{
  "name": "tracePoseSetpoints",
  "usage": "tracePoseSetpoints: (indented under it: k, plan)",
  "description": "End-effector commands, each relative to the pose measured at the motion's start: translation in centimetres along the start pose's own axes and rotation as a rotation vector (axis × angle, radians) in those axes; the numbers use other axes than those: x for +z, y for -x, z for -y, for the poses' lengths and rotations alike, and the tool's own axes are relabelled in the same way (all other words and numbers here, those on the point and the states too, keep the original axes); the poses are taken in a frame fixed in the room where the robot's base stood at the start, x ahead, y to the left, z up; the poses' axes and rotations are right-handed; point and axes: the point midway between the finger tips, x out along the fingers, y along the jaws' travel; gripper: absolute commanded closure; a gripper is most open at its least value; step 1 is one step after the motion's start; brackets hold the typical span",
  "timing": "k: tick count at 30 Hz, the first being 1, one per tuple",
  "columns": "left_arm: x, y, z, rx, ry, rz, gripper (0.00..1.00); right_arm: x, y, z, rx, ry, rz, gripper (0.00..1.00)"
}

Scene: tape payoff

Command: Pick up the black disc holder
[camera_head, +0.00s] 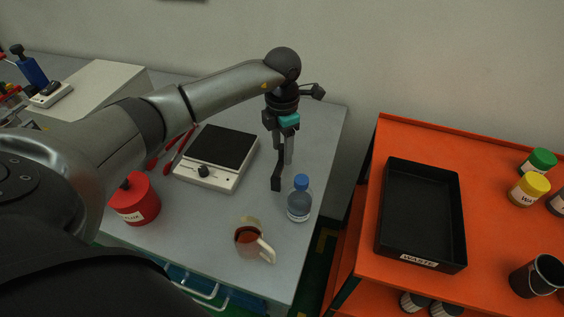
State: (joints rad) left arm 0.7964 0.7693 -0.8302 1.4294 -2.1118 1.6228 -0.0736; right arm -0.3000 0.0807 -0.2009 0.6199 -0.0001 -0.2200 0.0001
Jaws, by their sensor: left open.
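I cannot make out a black disc holder for certain in the head view. My left gripper (282,170) hangs pointing down over the right part of the grey table (318,135). It is open, with its two fingers apart, and no object is seen between them. It is behind and left of a clear bottle with a blue cap (299,200) and right of a scale with a black plate (217,157). My right gripper is not in view.
On the orange cart (400,137) are a black WASTE tray (391,210), a black cup (537,277) and lidded jars (531,188). A gap separates table and cart.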

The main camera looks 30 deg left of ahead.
Motion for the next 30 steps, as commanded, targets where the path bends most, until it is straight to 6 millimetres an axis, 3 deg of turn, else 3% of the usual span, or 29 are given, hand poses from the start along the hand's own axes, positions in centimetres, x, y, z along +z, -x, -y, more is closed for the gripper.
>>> tracePoseSetpoints:
  k: [8, 23, 30]
  plan:
    - [0.0, -0.67, -0.04, 0.001, 0.001, 0.001, 0.43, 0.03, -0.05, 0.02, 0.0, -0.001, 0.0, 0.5]
    - [0.0, -0.63, -0.05, 0.001, 0.001, 0.001, 0.99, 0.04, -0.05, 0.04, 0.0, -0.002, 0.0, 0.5]
    - [0.0, -0.62, -0.05, 0.001, 0.001, 0.001, 1.0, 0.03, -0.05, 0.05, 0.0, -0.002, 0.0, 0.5]
